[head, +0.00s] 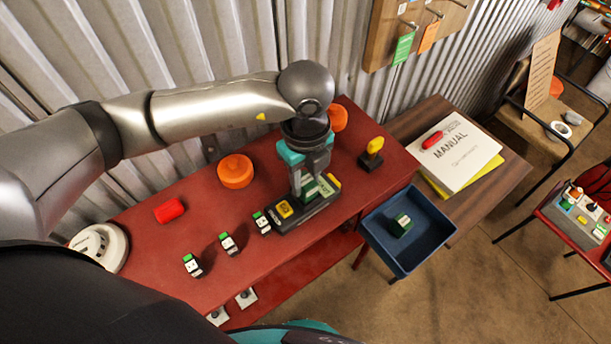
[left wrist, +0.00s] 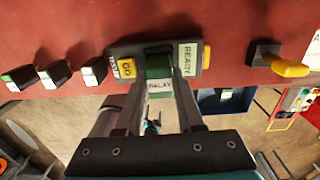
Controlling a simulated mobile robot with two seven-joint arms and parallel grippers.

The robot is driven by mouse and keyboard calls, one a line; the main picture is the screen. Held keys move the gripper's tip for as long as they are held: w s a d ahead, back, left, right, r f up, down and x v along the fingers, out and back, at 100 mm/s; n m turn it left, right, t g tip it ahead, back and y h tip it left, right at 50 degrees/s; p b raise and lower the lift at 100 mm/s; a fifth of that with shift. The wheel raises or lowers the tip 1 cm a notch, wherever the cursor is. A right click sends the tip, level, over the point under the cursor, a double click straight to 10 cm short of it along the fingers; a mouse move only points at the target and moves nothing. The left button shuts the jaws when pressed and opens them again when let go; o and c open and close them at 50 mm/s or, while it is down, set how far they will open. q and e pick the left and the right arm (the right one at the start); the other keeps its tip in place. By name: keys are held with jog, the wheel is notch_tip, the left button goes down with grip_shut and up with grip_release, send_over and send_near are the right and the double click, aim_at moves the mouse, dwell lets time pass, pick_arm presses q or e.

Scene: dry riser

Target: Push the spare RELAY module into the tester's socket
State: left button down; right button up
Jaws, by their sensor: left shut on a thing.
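The tester (head: 287,222) is a long dark unit on the red bench, with a yellow GO button and a READY label at the right in the left wrist view (left wrist: 188,58). My left gripper (head: 311,182) points down over the tester's middle. It is shut on the green RELAY module, whose white RELAY label faces the left wrist camera (left wrist: 160,72). The module is between GO and READY, over the socket area. The fingers and module hide the socket, so I cannot tell how deep the module sits. My right gripper is not in view.
Several small black-and-green modules (head: 227,243) stand left of the tester on the red bench (head: 150,250). A yellow-handled switch (head: 372,155) stands right. A blue tray (head: 376,240) holds a green module (head: 402,222). An orange knob (head: 235,171) lies behind.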

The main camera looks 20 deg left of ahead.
aim_at(306, 180)
pick_arm(q)
jog(key=c, duration=0.5)
grip_release()
jog(key=shift+f, duration=0.1)
jog(key=shift+c, duration=0.2)
jog(key=shift+r, duration=0.25)
notch_tip(306, 180, up, 12)
jog(key=shift+f, duration=0.1)
